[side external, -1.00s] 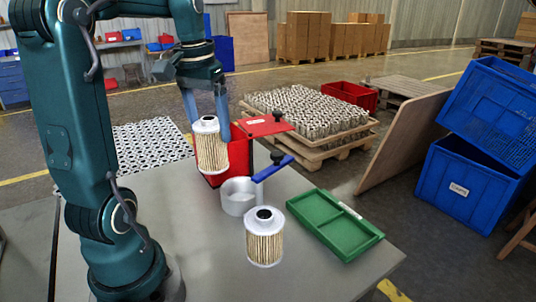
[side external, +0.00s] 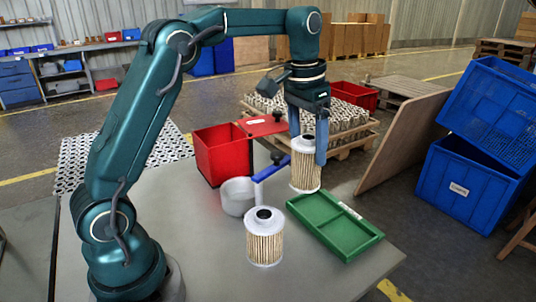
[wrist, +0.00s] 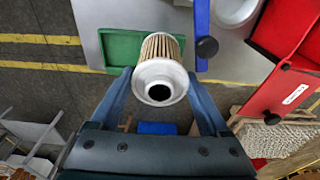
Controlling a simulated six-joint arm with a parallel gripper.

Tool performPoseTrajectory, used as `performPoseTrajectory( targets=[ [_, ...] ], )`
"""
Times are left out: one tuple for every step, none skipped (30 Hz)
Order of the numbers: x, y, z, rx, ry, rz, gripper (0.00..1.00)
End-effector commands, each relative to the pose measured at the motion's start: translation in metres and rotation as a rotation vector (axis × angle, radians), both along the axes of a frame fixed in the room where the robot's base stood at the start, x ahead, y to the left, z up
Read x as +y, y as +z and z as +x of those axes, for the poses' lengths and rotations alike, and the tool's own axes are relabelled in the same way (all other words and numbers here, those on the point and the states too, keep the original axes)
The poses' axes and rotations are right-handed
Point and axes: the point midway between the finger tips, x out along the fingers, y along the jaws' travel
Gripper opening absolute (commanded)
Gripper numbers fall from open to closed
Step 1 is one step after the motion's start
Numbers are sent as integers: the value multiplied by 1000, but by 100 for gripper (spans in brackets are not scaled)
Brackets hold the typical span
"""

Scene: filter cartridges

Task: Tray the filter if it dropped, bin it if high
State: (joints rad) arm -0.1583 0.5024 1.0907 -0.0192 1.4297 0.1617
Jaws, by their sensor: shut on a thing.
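My gripper (side external: 308,150) is shut on a pleated filter (side external: 306,172) with a white metal cap, held upright. In the side view it hangs over the far left end of the green tray (side external: 348,252). The wrist view shows the held filter (wrist: 160,82) between my fingers, overlapping the tray (wrist: 106,52). The tray looks empty. A second, similar filter (side external: 264,240) stands on the table. A grey round cup (side external: 238,198) stands empty behind it, beside a blue bar (side external: 270,168) with a black knob. The red bin (side external: 222,158) is behind the cup; its inside is mostly hidden.
A red labelled plate (side external: 262,126) sticks out beside the bin, near the blue bar. A brown board (side external: 405,140) leans beyond the table's right edge, with blue crates (side external: 462,185) behind. The table front is clear.

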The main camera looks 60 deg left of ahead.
Motion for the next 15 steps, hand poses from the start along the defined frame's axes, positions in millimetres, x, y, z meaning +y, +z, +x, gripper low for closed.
performPoseTrajectory(
  targets=[
    [1, -9, 10, 4, 0, -1, 11],
    [2, -13, 15, 4, 1, -1, 11],
    [3, -19, 21, 4, 1, -1, 11],
    [4, -23, 25, 3, 1, 0, 11],
    [4, -26, 29, 2, 1, 0, 11],
    [5, -31, 33, 2, 1, 0, 11],
    [5, -34, 36, 2, 1, 0, 11],
    [6, -37, 38, 1, 1, 0, 11],
    [6, -40, 41, 1, 1, 0, 11],
    [6, -41, 42, 0, 1, 0, 11],
    [6, -43, 44, 0, 1, 0, 11],
    [7, -45, 45, -1, 1, 0, 11],
    [7, -46, 46, -1, 1, 0, 11],
    [7, -47, 46, 0, 1, 0, 11],
    [7, -49, 46, 0, 1, 0, 11]
  ],
)
